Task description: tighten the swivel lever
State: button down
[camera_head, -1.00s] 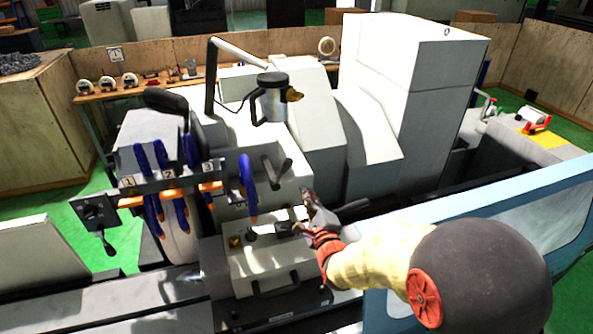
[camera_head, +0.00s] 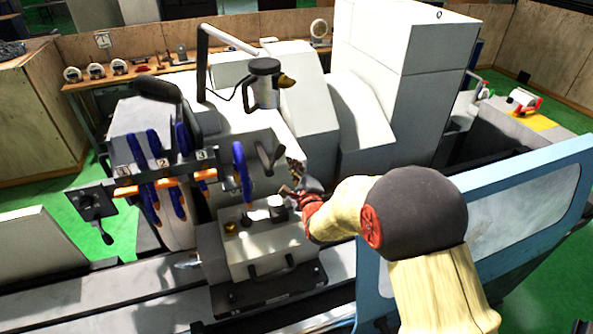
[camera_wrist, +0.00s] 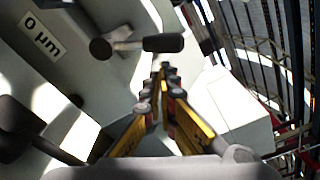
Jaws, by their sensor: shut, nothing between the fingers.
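A dark lever (camera_head: 269,158) sticks out of the pale front of the grinder's housing in the head view. In the wrist view a lever with a dark grey handle (camera_wrist: 160,43) and a round hub lies just beyond my fingertips; I cannot tell for sure that it is the same one. My gripper (camera_wrist: 160,72) is shut and empty, its yellow and black fingers meeting at the tips. In the head view my gripper (camera_head: 288,190) is small and partly blurred, below and right of the dark lever. Contact with the lever cannot be made out.
A control box (camera_head: 262,250) with knobs stands below my gripper. A lamp-like fixture (camera_head: 264,83) hangs above. A blue-framed guard (camera_head: 520,225) lies right of my arm.

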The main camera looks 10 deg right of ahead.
aim_at(277, 158)
jog(key=shift+w, duration=0.9)
jog(key=shift+a+r+n+b, duration=0.4)
jog(key=shift+n+b, duration=0.4)
jog(key=shift+b, duration=0.35)
jog(key=a+n+b, duration=0.1)
jog(key=b, duration=0.2)
jog(key=a+r+n+b, duration=0.1)
jog(key=n+b, duration=0.1)
jog(key=b, duration=0.1)
jog(key=shift+s+a+r+n, duration=0.1)
jog(key=shift+s+a+n, duration=0.1)
jog(key=shift+n, duration=0.1)
jog(key=a+n+b, duration=0.1)
jog(key=b, duration=0.1)
jog(key=n+b, duration=0.1)
jog(key=b, duration=0.1)
jog(key=shift+s+a+r+n+t, duration=0.15)
jog(key=shift+a+r+n+t, duration=0.15)
jog(key=shift+a+r, duration=0.1)
jog(key=shift+s+a+r+n+b, duration=0.1)
jog(key=shift+a+r+n+b, duration=0.1)
jog(key=shift+a+n+b, duration=0.95)
jog(key=shift+s+a+r+n+b, duration=0.15)
jog(key=shift+a+n+b, duration=0.3)
jog(key=shift+b, duration=1.3)
jog(key=shift+r, duration=0.1)
